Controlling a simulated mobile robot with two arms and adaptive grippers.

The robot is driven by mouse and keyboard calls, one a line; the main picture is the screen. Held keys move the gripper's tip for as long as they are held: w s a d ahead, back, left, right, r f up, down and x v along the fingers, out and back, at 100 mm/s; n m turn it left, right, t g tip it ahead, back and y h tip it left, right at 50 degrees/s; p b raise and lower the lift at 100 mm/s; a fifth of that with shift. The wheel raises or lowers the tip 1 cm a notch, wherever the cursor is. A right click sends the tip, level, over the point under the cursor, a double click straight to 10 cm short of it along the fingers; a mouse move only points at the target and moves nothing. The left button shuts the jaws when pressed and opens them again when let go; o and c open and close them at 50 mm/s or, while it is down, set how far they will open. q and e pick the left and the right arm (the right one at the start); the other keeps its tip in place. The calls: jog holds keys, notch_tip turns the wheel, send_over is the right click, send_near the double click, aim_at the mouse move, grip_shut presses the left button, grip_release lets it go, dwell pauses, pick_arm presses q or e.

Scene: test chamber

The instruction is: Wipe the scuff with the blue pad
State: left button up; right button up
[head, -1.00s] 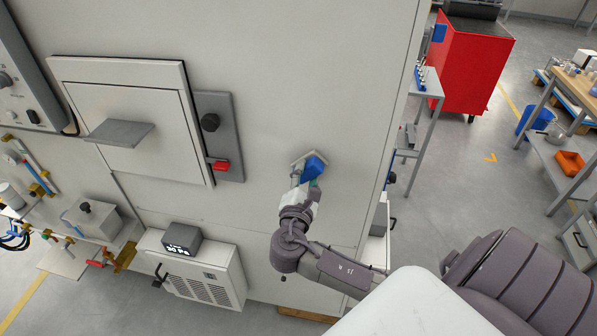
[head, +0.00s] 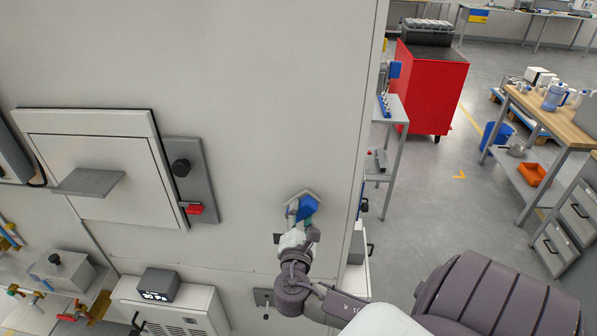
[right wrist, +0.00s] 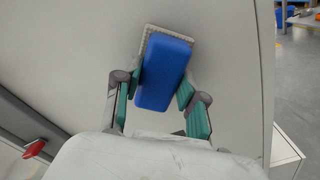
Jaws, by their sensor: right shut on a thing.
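The blue pad (head: 302,208) has a pale backing face and is held up at the large light-grey panel (head: 270,110). In the right wrist view the blue pad (right wrist: 165,72) sits between the fingers, its pale face toward the panel. I cannot tell whether that face touches the panel. My right gripper (head: 298,219) is shut on the pad, and its green-padded fingers show in the right wrist view (right wrist: 160,95). No scuff can be made out on the panel; the pad and gripper may hide it. My left gripper is not in view.
Left of the pad are a hatch with a grey handle (head: 88,183) and a plate with a black knob and red lever (head: 195,209). The panel ends at a vertical edge right of the pad. Beyond stand a narrow table (head: 392,107) and a red cabinet (head: 430,85).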

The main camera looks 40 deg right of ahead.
jog(key=shift+w+a+b, duration=0.2)
jog(key=shift+w+a, duration=1)
jog(key=shift+w, duration=0.2)
jog(key=shift+w+a+b, duration=0.25)
jog(key=shift+w+a, duration=0.9)
jog(key=shift+w, duration=0.25)
jog(key=shift+w+a+b, duration=0.2)
jog(key=shift+w+a, duration=1)
jog(key=shift+w, duration=0.2)
jog(key=shift+s, duration=0.1)
jog(key=shift+s, duration=0.15)
jog(key=shift+p+v, duration=0.65)
jog(key=shift+v, duration=2.25)
jog(key=v, duration=0.3)
